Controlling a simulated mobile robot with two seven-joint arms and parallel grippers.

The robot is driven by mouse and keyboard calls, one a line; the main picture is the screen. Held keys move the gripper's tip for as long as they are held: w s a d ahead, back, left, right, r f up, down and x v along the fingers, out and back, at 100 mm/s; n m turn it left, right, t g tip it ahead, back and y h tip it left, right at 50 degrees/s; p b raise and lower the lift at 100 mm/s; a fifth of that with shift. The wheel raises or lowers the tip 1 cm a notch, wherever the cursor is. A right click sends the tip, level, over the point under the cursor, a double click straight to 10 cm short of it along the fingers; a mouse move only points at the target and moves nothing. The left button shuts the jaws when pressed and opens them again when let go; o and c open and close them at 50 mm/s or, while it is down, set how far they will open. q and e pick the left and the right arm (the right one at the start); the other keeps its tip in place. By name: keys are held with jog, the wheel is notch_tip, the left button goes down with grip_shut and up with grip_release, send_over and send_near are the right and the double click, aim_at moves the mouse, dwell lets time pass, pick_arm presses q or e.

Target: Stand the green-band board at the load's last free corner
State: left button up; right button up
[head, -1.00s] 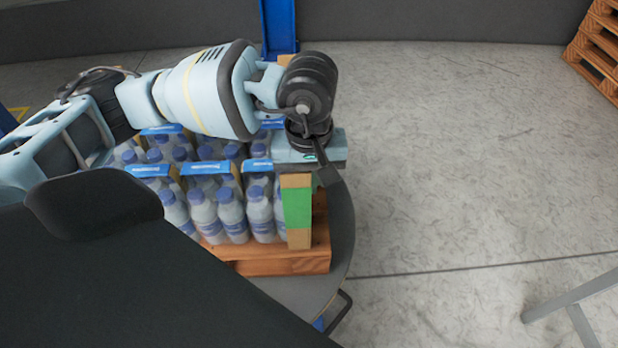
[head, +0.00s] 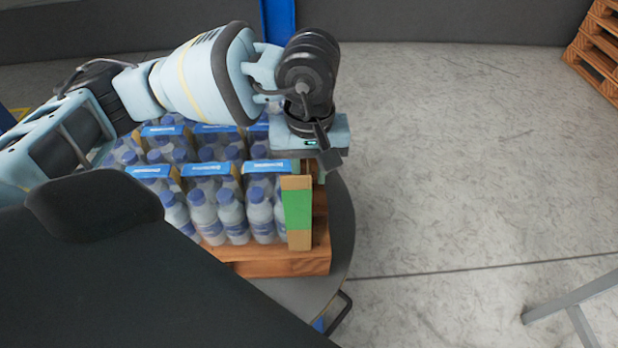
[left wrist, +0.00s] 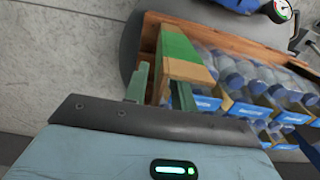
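The green-band board (head: 297,212) is a brown angled corner board with a green band. It stands upright at the near right corner of the bottle load (head: 230,215), close against the bottles. It also shows in the left wrist view (left wrist: 180,49), just past the fingers. My left gripper (head: 320,172) is above and behind the board's top in the head view. My right gripper is not in view.
The load rests on a wooden pallet (head: 285,263) on a round dark turntable (head: 342,225). Blue-banded bottle packs fill the pallet. A blue post (head: 279,22) stands behind. Stacked pallets (head: 598,48) are far right. The floor to the right is clear except a grey frame (head: 570,300).

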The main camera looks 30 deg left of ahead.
pick_arm(q)
notch_tip(320, 180, up, 9)
jog(key=shift+f, duration=0.1)
dwell(0.7)
